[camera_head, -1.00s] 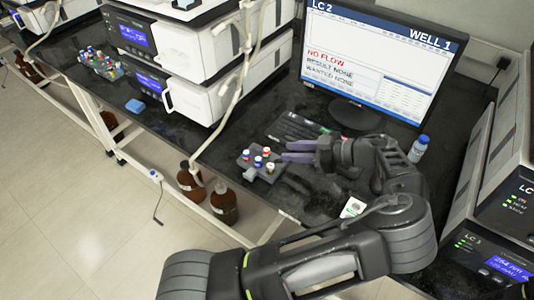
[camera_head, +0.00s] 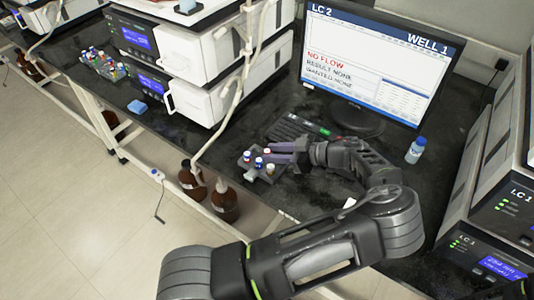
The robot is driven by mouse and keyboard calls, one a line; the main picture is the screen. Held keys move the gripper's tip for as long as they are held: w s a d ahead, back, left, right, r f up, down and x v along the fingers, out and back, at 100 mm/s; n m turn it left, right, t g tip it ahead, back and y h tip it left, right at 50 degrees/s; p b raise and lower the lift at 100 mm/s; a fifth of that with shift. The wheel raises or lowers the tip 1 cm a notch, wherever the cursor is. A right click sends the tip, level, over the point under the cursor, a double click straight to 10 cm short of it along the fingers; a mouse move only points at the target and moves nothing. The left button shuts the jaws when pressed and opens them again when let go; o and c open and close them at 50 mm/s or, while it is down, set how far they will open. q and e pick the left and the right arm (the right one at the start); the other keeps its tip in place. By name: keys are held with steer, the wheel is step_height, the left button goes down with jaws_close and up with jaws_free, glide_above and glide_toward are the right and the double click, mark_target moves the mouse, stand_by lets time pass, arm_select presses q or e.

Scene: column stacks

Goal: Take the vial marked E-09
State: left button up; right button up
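A small grey vial rack (camera_head: 250,168) sits near the bench's front edge, with several vials in it. A red-capped vial (camera_head: 267,151) is at its back. Blue-capped vials (camera_head: 259,162) and another red-capped vial (camera_head: 270,168) are nearer the front. The vial marks are too small to read, so I cannot tell which is E-09. My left gripper (camera_head: 272,153) points left, with its two fingers apart. Its tips are at the rack's right side, close to the back red-capped vial; contact cannot be told. My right gripper is not in view.
A keyboard (camera_head: 292,128) lies behind the rack, before the monitor (camera_head: 380,70). A blue-capped bottle (camera_head: 415,150) stands right of my wrist. Another vial rack (camera_head: 103,65) is far left. Brown bottles (camera_head: 224,202) stand below the bench edge.

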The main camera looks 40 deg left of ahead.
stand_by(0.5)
arm_select(q)
jaws_close()
